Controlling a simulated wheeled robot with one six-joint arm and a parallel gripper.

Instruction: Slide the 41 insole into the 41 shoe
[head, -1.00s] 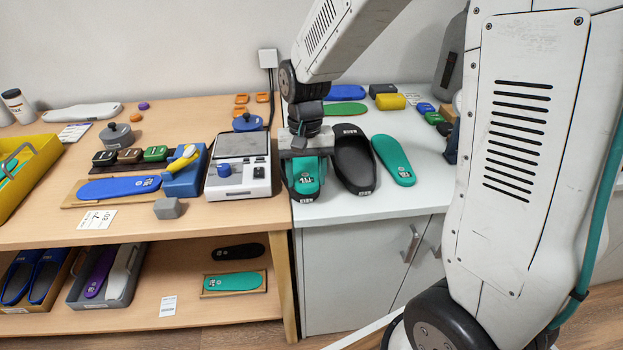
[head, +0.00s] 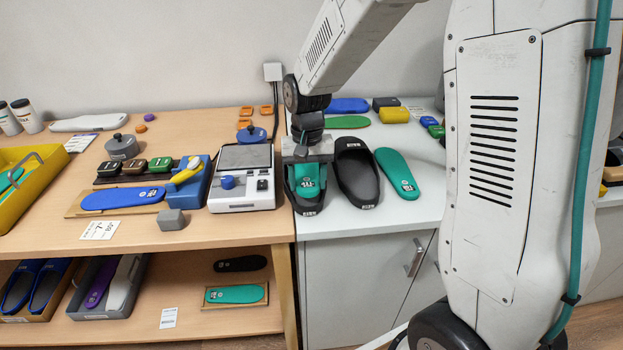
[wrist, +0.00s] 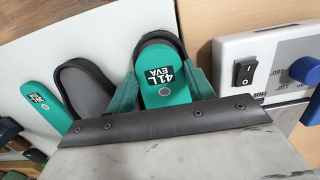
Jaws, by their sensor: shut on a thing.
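My gripper (head: 306,163) points down over a black shoe (head: 309,208) at the left edge of the white counter. It is shut on a teal insole (head: 308,184), which lies within the shoe's rim. In the wrist view the insole (wrist: 162,72) carries a "41 L EVA" label, and the gripper's teal fingers flank it. The dark shoe rim (wrist: 158,36) curves around its far end. The gripper hides the insole's near end, so I cannot tell how deep it sits. A second black shoe (head: 357,180) and a loose teal insole (head: 397,174) lie to the right.
A white machine (head: 242,188) with a blue knob stands close to the left, on the wooden table. A blue insole (head: 123,198) lies beyond it. Green (head: 347,122) and blue (head: 347,105) insoles lie behind. The counter's front strip is clear.

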